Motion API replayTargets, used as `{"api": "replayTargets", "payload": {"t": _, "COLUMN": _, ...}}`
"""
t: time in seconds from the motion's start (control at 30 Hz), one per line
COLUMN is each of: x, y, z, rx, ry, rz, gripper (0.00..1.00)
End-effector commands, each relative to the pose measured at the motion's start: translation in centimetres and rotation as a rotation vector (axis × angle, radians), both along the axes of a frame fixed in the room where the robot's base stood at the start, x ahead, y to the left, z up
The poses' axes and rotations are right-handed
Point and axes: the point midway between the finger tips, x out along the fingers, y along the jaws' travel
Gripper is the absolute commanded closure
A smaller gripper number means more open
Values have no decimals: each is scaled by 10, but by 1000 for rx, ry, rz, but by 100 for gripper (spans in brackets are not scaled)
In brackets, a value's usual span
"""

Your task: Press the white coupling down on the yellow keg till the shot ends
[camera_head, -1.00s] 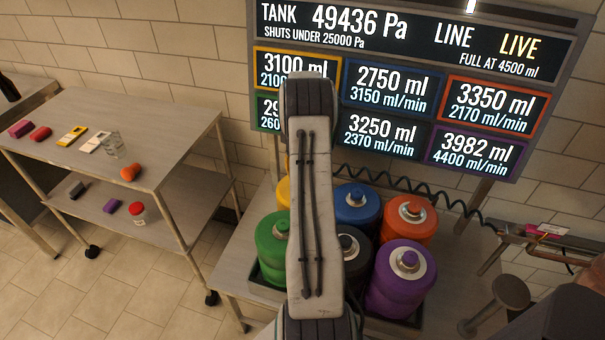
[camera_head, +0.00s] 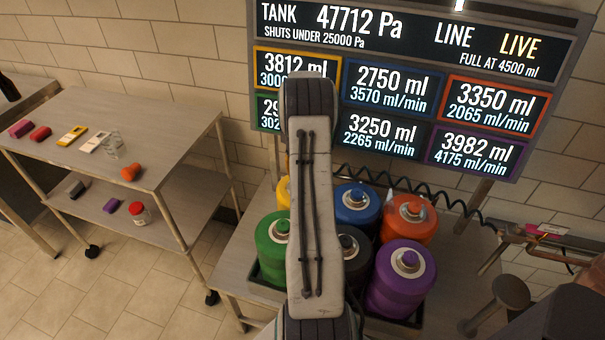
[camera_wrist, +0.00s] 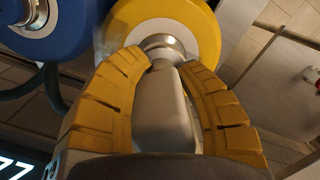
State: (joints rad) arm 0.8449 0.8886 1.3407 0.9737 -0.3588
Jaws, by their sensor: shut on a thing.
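The yellow keg (camera_wrist: 206,24) fills the top of the wrist view, with a metal neck at its centre. My gripper (camera_wrist: 165,66) has its yellow fingers closed around the white coupling (camera_wrist: 163,108). The coupling's tip sits at the keg's neck and appears to touch it. In the head view my arm hides most of the yellow keg (camera_head: 283,191), my gripper and the coupling. The display (camera_head: 405,85) reads TANK 47712 Pa and LINE LIVE. Its yellow-framed panel (camera_head: 291,68) reads 3812 ml.
The blue keg (camera_head: 357,205), orange keg (camera_head: 415,214), green keg (camera_head: 271,239), purple keg (camera_head: 402,287) and a dark keg (camera_head: 350,243) crowd around the yellow one. A coiled dark hose (camera_head: 440,197) runs behind them. A shelf cart (camera_head: 175,130) with small items stands left.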

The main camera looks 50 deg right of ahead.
Motion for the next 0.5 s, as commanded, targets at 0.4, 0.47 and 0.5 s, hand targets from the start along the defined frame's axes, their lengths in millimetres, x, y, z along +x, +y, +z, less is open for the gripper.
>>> {"api": "replayTargets", "payload": {"t": 0.4, "x": -1, "y": 0, "z": 23, "rx": 2, "ry": 1, "rz": 0, "gripper": 100}}
{"api": "replayTargets", "payload": {"t": 0.47, "x": 0, "y": 0, "z": 28, "rx": 1, "ry": 0, "rz": 0, "gripper": 100}}
{"api": "replayTargets", "payload": {"t": 0.5, "x": 0, "y": 0, "z": 31, "rx": 0, "ry": 1, "rz": 0, "gripper": 100}}
